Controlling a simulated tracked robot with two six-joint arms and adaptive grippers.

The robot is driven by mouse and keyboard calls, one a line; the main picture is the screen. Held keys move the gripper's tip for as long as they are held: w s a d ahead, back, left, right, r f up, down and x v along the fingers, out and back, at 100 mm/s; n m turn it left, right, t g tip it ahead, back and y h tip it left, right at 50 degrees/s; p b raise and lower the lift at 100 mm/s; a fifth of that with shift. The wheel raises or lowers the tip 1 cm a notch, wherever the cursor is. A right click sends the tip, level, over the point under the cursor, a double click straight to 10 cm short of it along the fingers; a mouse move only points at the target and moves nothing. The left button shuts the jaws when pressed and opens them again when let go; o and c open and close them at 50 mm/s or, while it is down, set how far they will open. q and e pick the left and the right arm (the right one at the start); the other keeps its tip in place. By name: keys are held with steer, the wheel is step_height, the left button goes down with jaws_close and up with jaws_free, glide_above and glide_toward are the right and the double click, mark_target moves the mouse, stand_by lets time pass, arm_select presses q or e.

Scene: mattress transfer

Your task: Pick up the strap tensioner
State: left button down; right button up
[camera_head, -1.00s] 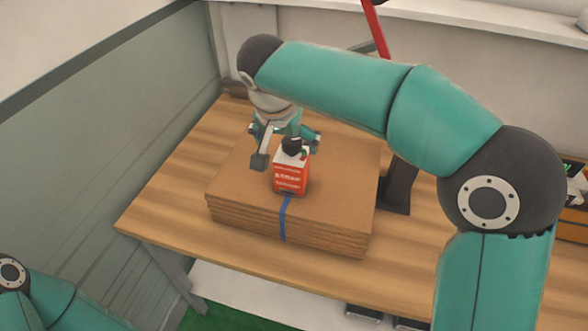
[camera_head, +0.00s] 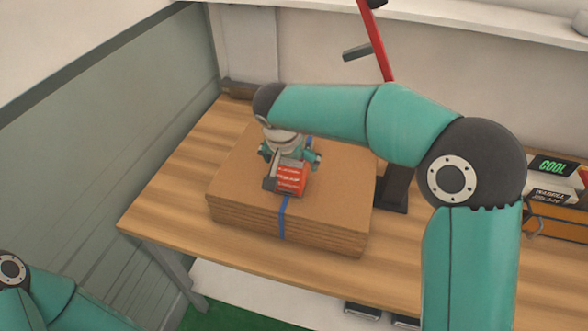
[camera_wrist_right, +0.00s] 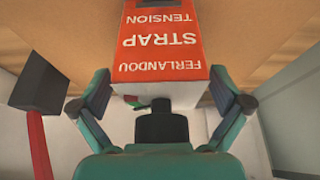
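The strap tensioner (camera_head: 289,182) is a red and white box with "STRAP TENSION" lettering. It stands on a stack of brown cardboard (camera_head: 240,195) on the wooden table. In the right wrist view the tensioner (camera_wrist_right: 165,45) shows its lettering upside down, with a black knob (camera_wrist_right: 162,124) on its top. My right gripper (camera_head: 291,158) is over the top of the tensioner and hides the knob in the head view. Its fingers are spread, one on each side of the box, with gaps between. My left gripper is out of view; only part of its arm shows at lower left.
A blue strap (camera_head: 283,220) runs down the cardboard's front. A red lever (camera_head: 377,42) with a black handle rises from a dark stand (camera_head: 394,190) to the right. Boxes (camera_head: 553,212) stand at the far right. The table (camera_head: 165,205) is clear on the left.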

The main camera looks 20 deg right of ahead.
steer(key=c, duration=1.8)
steer(key=shift+w+r, duration=0.1)
steer(key=shift+r, duration=0.1)
